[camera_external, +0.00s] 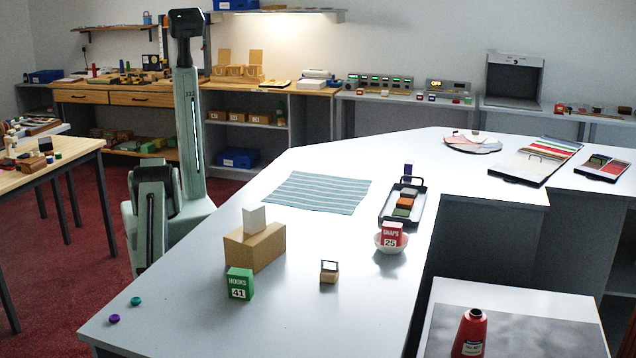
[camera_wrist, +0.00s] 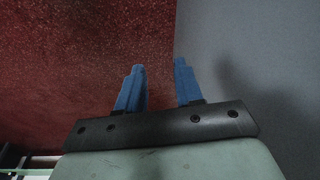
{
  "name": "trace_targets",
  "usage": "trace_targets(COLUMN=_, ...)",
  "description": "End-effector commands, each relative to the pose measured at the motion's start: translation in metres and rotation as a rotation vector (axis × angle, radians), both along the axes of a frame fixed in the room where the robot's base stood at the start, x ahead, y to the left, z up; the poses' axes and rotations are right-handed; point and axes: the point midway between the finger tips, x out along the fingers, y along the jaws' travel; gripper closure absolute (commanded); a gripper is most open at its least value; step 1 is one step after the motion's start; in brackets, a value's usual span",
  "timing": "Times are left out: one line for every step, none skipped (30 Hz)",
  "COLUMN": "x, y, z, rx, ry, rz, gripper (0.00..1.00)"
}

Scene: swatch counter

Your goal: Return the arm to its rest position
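My gripper (camera_wrist: 158,75) shows in the wrist view with its two blue fingers apart and nothing between them. Red carpet (camera_wrist: 85,60) lies beyond the fingers on the left and a plain grey surface (camera_wrist: 250,50) on the right. In the external view my arm (camera_external: 153,205) is folded down beside the left edge of the counter (camera_external: 330,235). The gripper itself cannot be made out there.
On the counter stand a cardboard-coloured block (camera_external: 254,247), a green HOOKS box (camera_external: 239,284), a small wooden block (camera_external: 329,272), a bowl (camera_external: 391,244) with a red SNAPS box (camera_external: 392,233), and a black tray (camera_external: 386,212). A striped cloth (camera_external: 318,192) lies flat. Two buttons lie near the front-left corner.

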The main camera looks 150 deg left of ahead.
Motion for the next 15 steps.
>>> trace_targets(x=-0.027, y=0.021, z=-0.008, rx=0.026, ry=0.079, rz=0.037, gripper=0.64)
trace_targets(x=-0.041, y=0.032, z=-0.013, rx=0.04, ry=0.127, rz=0.061, gripper=0.64)
trace_targets(x=-0.06, y=0.047, z=-0.018, rx=0.058, ry=0.188, rz=0.099, gripper=0.64)
trace_targets(x=-0.075, y=0.058, z=-0.021, rx=0.072, ry=0.238, rz=0.134, gripper=0.64)
trace_targets(x=-0.089, y=0.068, z=-0.023, rx=0.083, ry=0.285, rz=0.168, gripper=0.64)
trace_targets(x=-0.107, y=0.08, z=-0.025, rx=0.098, ry=0.346, rz=0.216, gripper=0.64)
trace_targets(x=-0.119, y=0.089, z=-0.026, rx=0.108, ry=0.388, rz=0.254, gripper=0.64)
trace_targets(x=-0.131, y=0.096, z=-0.027, rx=0.118, ry=0.43, rz=0.288, gripper=0.64)
trace_targets(x=-0.147, y=0.105, z=-0.027, rx=0.131, ry=0.483, rz=0.334, gripper=0.64)
trace_targets(x=-0.157, y=0.111, z=-0.027, rx=0.14, ry=0.519, rz=0.367, gripper=0.64)
trace_targets(x=-0.167, y=0.116, z=-0.026, rx=0.148, ry=0.553, rz=0.397, gripper=0.64)
trace_targets(x=-0.18, y=0.122, z=-0.025, rx=0.158, ry=0.596, rz=0.436, gripper=0.64)
trace_targets(x=-0.189, y=0.126, z=-0.024, rx=0.165, ry=0.626, rz=0.462, gripper=0.64)
trace_targets(x=-0.196, y=0.129, z=-0.023, rx=0.172, ry=0.652, rz=0.484, gripper=0.64)
trace_targets(x=-0.205, y=0.133, z=-0.021, rx=0.18, ry=0.684, rz=0.512, gripper=0.64)
